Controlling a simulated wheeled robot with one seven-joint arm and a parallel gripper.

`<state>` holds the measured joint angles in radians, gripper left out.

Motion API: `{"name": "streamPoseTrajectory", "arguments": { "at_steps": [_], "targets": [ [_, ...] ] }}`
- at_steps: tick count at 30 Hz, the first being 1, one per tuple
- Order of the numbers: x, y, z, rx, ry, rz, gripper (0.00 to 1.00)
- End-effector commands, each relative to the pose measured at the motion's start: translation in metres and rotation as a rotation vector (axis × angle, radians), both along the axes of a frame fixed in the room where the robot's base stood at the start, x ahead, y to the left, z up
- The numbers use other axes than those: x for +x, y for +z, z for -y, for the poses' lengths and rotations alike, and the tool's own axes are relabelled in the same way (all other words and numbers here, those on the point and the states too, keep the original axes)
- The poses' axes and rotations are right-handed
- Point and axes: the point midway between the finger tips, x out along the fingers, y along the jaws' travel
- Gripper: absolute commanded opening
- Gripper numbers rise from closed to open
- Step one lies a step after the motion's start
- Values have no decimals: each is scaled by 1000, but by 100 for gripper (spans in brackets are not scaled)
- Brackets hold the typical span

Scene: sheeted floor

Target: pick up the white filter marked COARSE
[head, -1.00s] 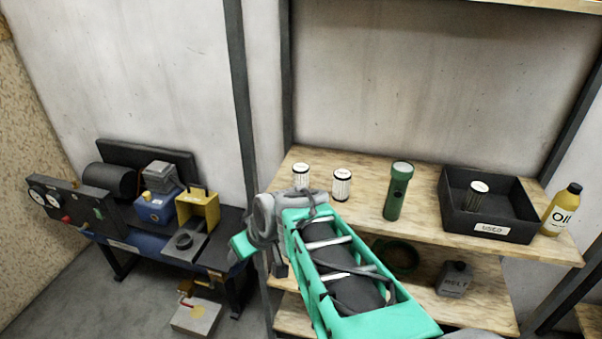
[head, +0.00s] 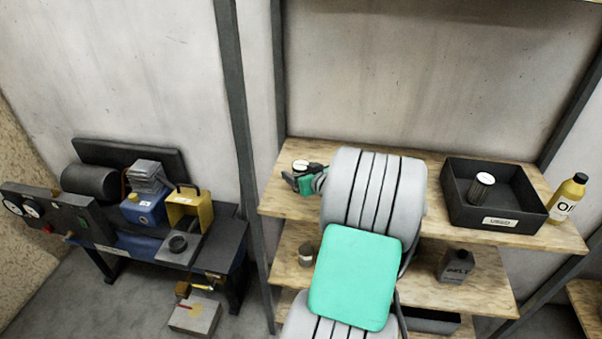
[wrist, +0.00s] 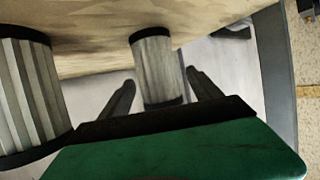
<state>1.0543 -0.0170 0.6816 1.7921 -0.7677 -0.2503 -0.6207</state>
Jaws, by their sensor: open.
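A white filter (head: 300,165) with dark end bands stands at the left end of the upper shelf, partly covered by my gripper (head: 298,178). In the wrist view a pleated pale filter (wrist: 156,62) shows between the two spread fingers, with gaps on both sides. A second pleated filter (wrist: 27,95) is close at the left edge, outside the fingers. In the head view my arm hides that second filter's place. No COARSE marking is readable on either one. My gripper is open and empty.
A black tray (head: 470,213) labelled USED stands on the upper shelf (head: 535,240) with another filter (head: 480,188) in it. A yellow oil bottle (head: 566,198) stands right of it. A dark container (head: 456,266) is on the lower shelf. A workbench (head: 225,238) stands left.

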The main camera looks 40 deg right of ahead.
Motion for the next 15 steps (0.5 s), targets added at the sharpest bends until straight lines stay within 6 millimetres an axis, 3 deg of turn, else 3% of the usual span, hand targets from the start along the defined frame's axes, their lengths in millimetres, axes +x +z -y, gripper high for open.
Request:
{"name": "streamPoseTrajectory", "arguments": {
  "at_steps": [7,15],
  "targets": [
    [2,-2,2,0,-3,1,73],
    [2,-2,2,0,-3,0,51]
  ]
}}
